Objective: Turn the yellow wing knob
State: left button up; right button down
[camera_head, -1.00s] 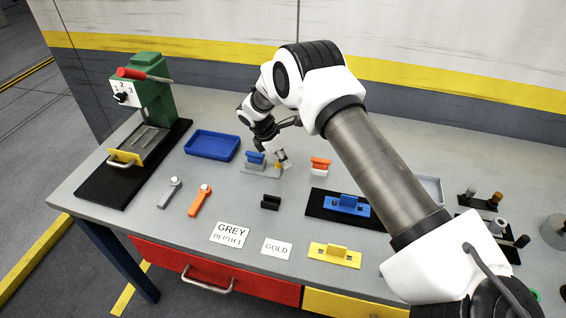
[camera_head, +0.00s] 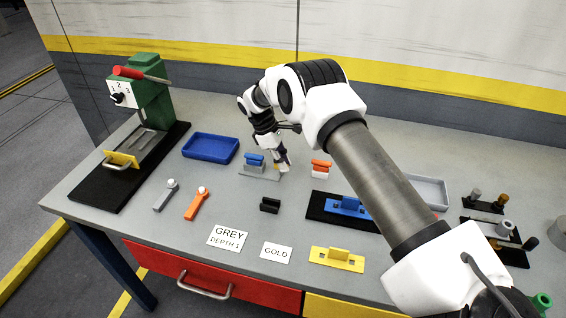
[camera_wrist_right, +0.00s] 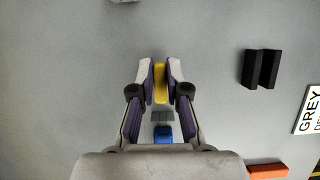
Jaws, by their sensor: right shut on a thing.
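The yellow wing knob (camera_wrist_right: 161,83) is upright between my right fingertips in the right wrist view. My right gripper (camera_wrist_right: 160,80) is shut on it, one finger pad on each side. In the head view the right gripper (camera_head: 282,166) is at the right end of a grey plate (camera_head: 258,175), and only a small bit of the yellow knob (camera_head: 277,167) shows there. A blue-topped grey block (camera_head: 254,160) stands on the same plate, just left of the gripper. My left gripper is not in view.
An orange-and-white block (camera_head: 320,168) stands close on the right. A black slotted block (camera_head: 269,205) is in front, and a blue tray (camera_head: 211,148) lies to the left. A green lever press (camera_head: 150,100) stands at the far left. Bare grey tabletop surrounds the plate.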

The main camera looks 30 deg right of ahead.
jog(key=shift+s+f, duration=0.2)
jog(key=shift+f, duration=0.05)
jog(key=c, duration=1.2)
grip_release()
jog(key=shift+o, duration=0.2)
jog(key=shift+w, duration=0.1)
jog(key=shift+r, duration=0.1)
jog(key=v, duration=1.2)
